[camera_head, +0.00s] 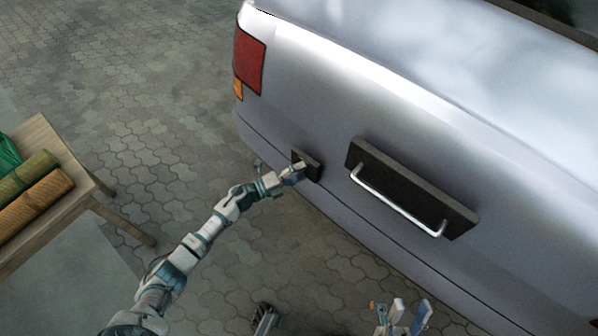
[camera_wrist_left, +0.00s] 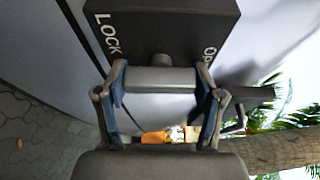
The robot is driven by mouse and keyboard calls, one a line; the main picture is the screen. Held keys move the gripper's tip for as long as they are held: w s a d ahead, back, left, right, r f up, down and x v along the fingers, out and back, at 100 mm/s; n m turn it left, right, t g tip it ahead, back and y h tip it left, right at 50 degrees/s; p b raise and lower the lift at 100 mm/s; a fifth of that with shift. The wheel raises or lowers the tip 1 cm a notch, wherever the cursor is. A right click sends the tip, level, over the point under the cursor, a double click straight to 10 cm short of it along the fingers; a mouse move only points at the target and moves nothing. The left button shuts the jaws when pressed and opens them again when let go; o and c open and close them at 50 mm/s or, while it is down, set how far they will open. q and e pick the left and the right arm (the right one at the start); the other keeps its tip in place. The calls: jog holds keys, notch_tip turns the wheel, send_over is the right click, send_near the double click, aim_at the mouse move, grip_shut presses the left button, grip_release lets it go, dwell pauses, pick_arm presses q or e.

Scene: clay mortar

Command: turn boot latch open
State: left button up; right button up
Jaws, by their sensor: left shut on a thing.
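The boot latch is a small dark block (camera_head: 312,171) on the silver car's rear, left of the boot handle. In the left wrist view the dark latch plate (camera_wrist_left: 165,22) carries the words LOCK on the left and a partly hidden "OP" on the right. A grey latch knob bar (camera_wrist_left: 160,79) lies crosswise in front of it on a short stem. My left gripper (camera_head: 299,170) is at the latch, its fingers shut on the ends of the bar. My right gripper (camera_head: 402,318) is low in the head view, apart from the car, with its fingers spread.
The silver car boot (camera_head: 420,110) fills the right side. A black plate with a silver bar handle (camera_head: 400,203) is right of the latch. A wooden table (camera_head: 45,145) with rolled mats (camera_head: 35,200) stands at the left. Paved ground (camera_head: 150,100) between is clear.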

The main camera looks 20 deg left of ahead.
pick_arm(q)
jog(key=shift+s+d+f, duration=0.1)
jog(key=shift+s+f, duration=0.05)
jog(key=shift+f, duration=0.2)
jog(key=o, duration=1.1)
jog(key=shift+o, duration=0.3)
jog(key=shift+r, duration=0.1)
jog(key=shift+a, duration=0.2)
jog(key=v, duration=1.1)
jog(key=shift+s+a, duration=0.2)
jog(key=shift+a, duration=0.1)
